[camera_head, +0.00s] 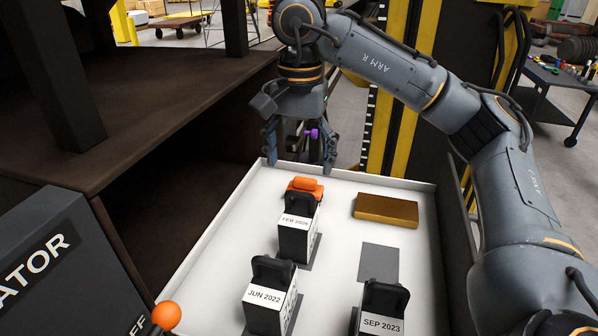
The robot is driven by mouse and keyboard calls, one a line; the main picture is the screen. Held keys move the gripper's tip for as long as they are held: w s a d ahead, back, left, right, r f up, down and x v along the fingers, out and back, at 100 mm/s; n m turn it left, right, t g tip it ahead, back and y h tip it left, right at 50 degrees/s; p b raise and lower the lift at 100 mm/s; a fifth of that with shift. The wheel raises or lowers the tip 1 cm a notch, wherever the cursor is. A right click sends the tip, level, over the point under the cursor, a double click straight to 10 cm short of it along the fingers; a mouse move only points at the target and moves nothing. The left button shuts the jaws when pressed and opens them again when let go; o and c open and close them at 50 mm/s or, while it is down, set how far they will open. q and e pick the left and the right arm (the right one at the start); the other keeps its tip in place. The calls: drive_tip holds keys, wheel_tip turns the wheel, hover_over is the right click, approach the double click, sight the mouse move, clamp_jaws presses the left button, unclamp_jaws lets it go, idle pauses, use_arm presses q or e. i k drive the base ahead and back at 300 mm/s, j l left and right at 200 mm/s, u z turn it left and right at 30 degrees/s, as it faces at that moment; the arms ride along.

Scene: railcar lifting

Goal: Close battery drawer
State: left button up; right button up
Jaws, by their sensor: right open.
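The battery drawer (230,212) is a white open tray pulled out from a dark brown cabinet (150,110). In it stand several batteries with black handles, labelled FEB 2025 (296,238), JUN 2022 (266,308) and SEP 2023 (383,322). A brass-coloured block (386,210) and an orange item (305,186) lie near the far end. My right gripper (300,160) is open and empty, pointing down at the drawer's far rim. From this view I cannot tell whether it touches the rim. My left gripper does not show.
A dark control box (65,270) with an orange knob (166,315) stands at the lower left. A yellow and black post (400,90) rises behind the drawer. A dark table (560,80) with small items stands at the far right.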

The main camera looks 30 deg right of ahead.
sight(417, 237)
drive_tip(key=k, duration=2)
